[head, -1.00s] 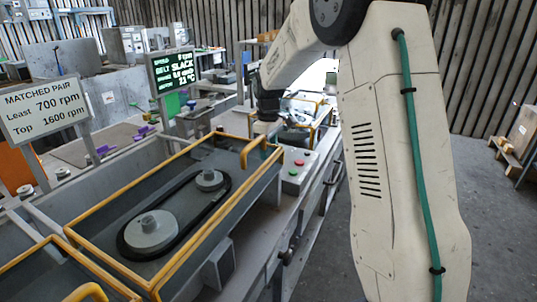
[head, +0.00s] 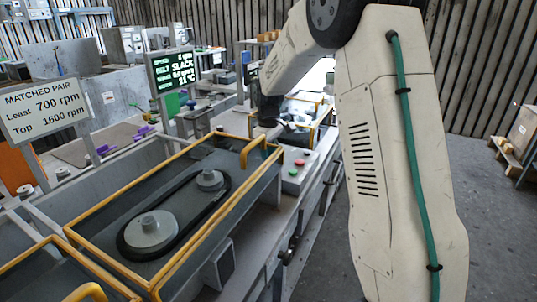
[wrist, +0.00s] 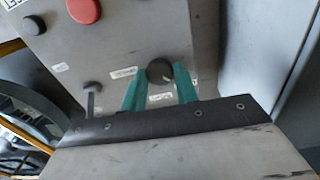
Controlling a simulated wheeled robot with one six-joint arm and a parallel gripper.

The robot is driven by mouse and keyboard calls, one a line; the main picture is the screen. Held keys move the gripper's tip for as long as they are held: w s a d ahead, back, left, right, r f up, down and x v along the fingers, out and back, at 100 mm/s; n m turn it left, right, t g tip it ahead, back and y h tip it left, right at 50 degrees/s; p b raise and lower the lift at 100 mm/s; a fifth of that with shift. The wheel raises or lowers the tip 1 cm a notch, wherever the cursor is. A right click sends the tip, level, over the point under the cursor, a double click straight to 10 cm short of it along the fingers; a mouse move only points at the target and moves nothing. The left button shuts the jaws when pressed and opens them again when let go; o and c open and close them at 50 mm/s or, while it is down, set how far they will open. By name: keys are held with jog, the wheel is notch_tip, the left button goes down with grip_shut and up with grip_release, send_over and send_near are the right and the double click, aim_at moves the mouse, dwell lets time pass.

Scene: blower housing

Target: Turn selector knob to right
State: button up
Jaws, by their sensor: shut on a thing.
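The selector knob (wrist: 158,70) is a round black knob on a grey control panel (wrist: 120,45) in the wrist view. The two teal fingers of my gripper (wrist: 159,84) stand on either side of it and are shut on it. A faint pale mark shows near the knob's right side; I cannot tell its exact pointing. Small white labels lie left of and below the knob, too blurred to read. In the head view the knob cannot be made out, and the end of my arm is at the far end of the yellow-railed housing.
A red button (wrist: 84,9), a dark button (wrist: 33,25) and a small black-capped lever (wrist: 92,88) share the panel.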

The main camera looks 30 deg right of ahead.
jog(key=m, duration=0.6)
jog(key=shift+m, duration=2.6)
jog(key=o, duration=1)
notch_tip(320, 180, up, 8)
jog(key=shift+f, duration=0.1)
